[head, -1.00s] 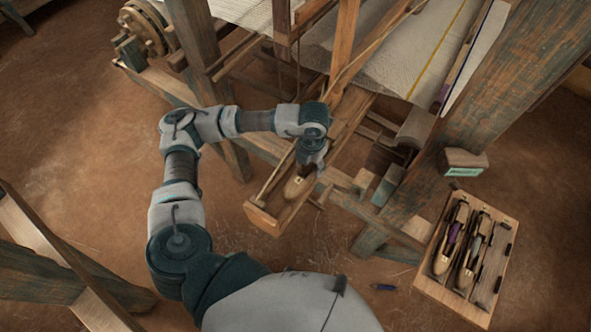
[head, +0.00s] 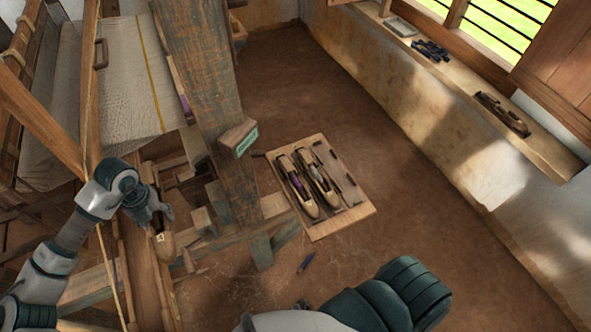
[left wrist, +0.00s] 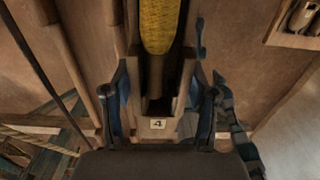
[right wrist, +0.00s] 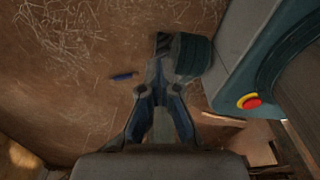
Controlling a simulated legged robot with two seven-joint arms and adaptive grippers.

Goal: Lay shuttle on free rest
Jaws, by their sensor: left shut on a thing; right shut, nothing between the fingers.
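My left gripper (head: 156,212) is shut on a wooden shuttle (head: 165,246) at the loom's edge, over a long wooden trough. In the left wrist view the shuttle (left wrist: 157,110) lies between the fingers, with a yellow yarn pirn and a tag reading 4. The rest board (head: 358,215) lies right of the loom post. It holds a shuttle with purple yarn (head: 296,188) and one with grey yarn (head: 320,180); its right-hand place (head: 334,166) shows no shuttle. My right gripper (right wrist: 158,88) is shut and empty in the right wrist view, above the floor.
A small blue item (head: 306,262) lies on the floor. A wall ledge (head: 465,85) with tools runs at right.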

